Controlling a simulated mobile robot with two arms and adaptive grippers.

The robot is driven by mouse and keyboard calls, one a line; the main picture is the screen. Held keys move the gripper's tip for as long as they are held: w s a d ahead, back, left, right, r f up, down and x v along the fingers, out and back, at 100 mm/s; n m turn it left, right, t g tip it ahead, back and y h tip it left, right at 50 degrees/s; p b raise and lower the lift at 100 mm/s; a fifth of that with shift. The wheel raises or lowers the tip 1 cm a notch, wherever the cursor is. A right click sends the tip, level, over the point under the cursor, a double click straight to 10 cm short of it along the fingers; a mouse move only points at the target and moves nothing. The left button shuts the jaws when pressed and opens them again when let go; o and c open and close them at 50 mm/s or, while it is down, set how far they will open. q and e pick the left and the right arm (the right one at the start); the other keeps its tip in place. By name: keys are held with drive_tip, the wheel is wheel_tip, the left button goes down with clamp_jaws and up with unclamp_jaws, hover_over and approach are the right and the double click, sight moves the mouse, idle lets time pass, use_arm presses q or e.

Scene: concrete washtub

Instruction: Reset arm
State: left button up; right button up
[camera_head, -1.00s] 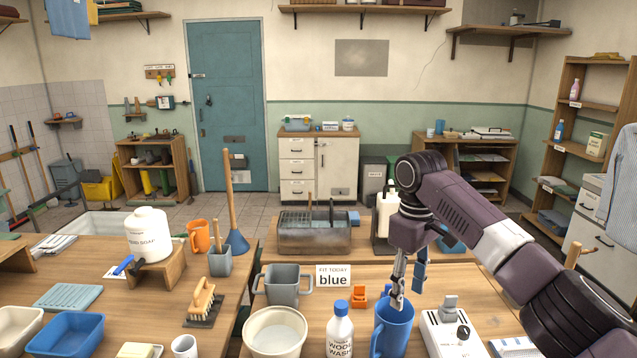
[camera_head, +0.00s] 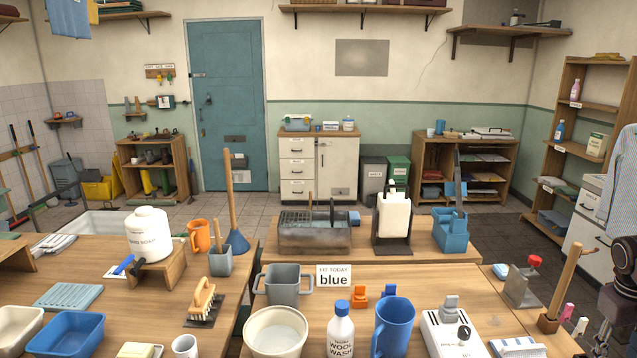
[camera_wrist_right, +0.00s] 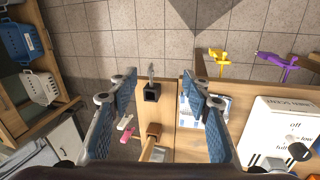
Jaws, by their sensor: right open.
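My right gripper (camera_wrist_right: 155,86) is open and empty in the right wrist view, its two blue-padded fingers wide apart above the bench edge and tiled floor. In the head view only a dark part of my right arm (camera_head: 622,275) shows at the far right edge. The tall blue mug (camera_head: 393,328) stands upright on the front bench, clear of the arm. My left gripper is not in view.
Near the mug stand a wool wash bottle (camera_head: 340,332), a white device with a knob (camera_head: 450,332) and a "blue" sign (camera_head: 334,276). A wooden post (camera_head: 562,285) and red-knobbed metal stand (camera_head: 523,286) are at the bench's right. Tiled floor lies beyond.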

drive_tip(key=s+d+f+h, duration=0.2)
drive_tip(key=s+d+f, duration=0.55)
drive_tip(key=f, duration=0.35)
drive_tip(key=s+d+f+h, duration=0.3)
drive_tip(key=s+d+f, duration=0.45)
drive_tip(key=f, duration=0.35)
drive_tip(key=s+d+f+n+t+h, duration=0.1)
drive_tip(key=s+d+f+n, duration=0.15)
drive_tip(key=s, duration=0.55)
drive_tip(key=s+d+f+n+t, duration=0.1)
drive_tip(key=s+d+f+n, duration=0.15)
drive_tip(key=s, duration=0.45)
drive_tip(key=s+d+f+n+h, duration=0.1)
drive_tip(key=s+d+f+n, duration=0.15)
drive_tip(key=s, duration=0.55)
drive_tip(key=s+a+f+m+y, duration=0.1)
drive_tip(key=s+a+f+y, duration=0.2)
drive_tip(key=a+f, duration=0.9)
drive_tip(key=s+a+f+m+y, duration=0.2)
drive_tip(key=s+a+f, duration=0.2)
drive_tip(key=a+f, duration=0.8)
drive_tip(key=s+a+f+y, duration=0.1)
drive_tip(key=a+f+y, duration=0.1)
drive_tip(key=a, duration=1.7)
drive_tip(key=s+a+f+m+y, duration=0.1)
drive_tip(key=a+f+y, duration=0.1)
drive_tip(key=a, duration=1.7)
drive_tip(key=shift+a+f+g+y, duration=0.25)
drive_tip(key=shift+f+g+y, duration=0.05)
drive_tip(key=shift+f+g, duration=0.1)
